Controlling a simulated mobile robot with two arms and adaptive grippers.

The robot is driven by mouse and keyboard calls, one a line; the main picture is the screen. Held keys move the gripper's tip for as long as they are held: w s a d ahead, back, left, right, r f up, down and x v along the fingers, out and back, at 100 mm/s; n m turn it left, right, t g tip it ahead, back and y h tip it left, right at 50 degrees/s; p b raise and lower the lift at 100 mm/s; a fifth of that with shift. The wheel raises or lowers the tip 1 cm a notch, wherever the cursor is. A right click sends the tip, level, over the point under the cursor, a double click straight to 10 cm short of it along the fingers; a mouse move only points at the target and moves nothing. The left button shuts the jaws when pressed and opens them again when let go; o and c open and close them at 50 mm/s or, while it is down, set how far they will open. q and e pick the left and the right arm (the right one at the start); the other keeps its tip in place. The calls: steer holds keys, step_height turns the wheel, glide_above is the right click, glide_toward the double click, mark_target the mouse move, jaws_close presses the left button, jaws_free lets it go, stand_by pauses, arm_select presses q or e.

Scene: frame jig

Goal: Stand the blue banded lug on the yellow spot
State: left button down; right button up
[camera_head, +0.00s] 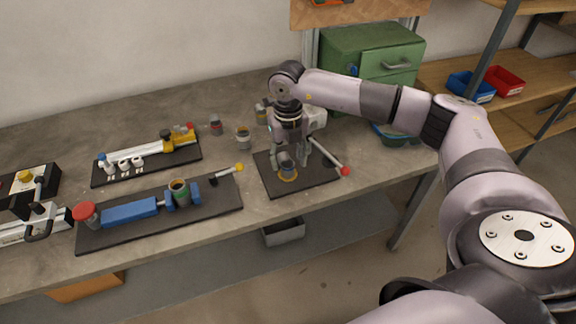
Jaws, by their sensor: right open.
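The blue banded lug (288,167) is a small grey cylinder with a blue band. It stands upright on the yellow spot (289,179) on a dark plate (322,180), and the spot's yellow rim shows around its base. My right gripper (293,164) points down over the lug. Its fingers are open, one on either side of the lug; whether either finger touches it is too small to tell. My left gripper is not in view.
A lever with a red knob (345,171) lies beside the right gripper. Small banded lugs (216,125) (243,138) stand behind on the bench. A dark jig board (225,203) with a blue block and a yellow-knobbed lever lies left. A green cabinet (350,50) stands behind.

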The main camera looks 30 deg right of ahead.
mark_target(288, 164)
step_height(288, 164, up, 9)
steer(key=b, duration=0.1)
stand_by(0.7)
